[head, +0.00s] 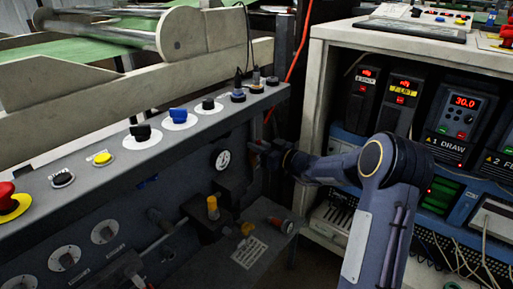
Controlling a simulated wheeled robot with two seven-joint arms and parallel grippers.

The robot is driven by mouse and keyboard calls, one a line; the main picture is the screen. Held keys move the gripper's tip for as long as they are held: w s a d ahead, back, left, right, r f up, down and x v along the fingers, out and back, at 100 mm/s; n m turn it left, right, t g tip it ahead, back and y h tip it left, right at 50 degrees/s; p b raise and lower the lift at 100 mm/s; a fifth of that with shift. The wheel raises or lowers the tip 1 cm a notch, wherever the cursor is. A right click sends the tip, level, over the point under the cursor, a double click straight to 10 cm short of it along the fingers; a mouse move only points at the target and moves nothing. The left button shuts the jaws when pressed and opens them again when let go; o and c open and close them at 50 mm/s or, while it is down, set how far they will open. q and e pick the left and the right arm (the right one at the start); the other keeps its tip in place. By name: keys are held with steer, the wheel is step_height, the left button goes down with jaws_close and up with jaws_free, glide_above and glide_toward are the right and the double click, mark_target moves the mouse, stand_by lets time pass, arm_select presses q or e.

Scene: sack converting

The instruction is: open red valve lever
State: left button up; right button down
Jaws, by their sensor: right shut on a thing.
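My right arm reaches in from the right, and its gripper (262,148) is at the right end of the grey machine panel, beside the pressure gauge. It is shut on what appears to be the red valve lever (269,115). Only a small red part shows just above the jaws; the rest is small, dark and hidden by the gripper, so the lever's angle cannot be told. My left gripper is out of view.
The sloping panel (120,160) carries several knobs and a red emergency button (8,198). The gauge (222,159) and yellow-capped fittings (212,207) are left of and below the gripper. A white cabinet (318,75) with drive units stands close on the right.

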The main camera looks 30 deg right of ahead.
steer(key=shift+f, duration=0.1)
steer(key=c, duration=1.4)
jaws_free()
steer(key=shift+o, duration=0.2)
steer(key=shift+s, duration=0.1)
steer(key=p+v, duration=0.1)
steer(key=v, duration=0.6)
steer(key=shift+s+d, duration=0.2)
steer(key=shift+s, duration=0.1)
steer(key=shift+a, duration=0.1)
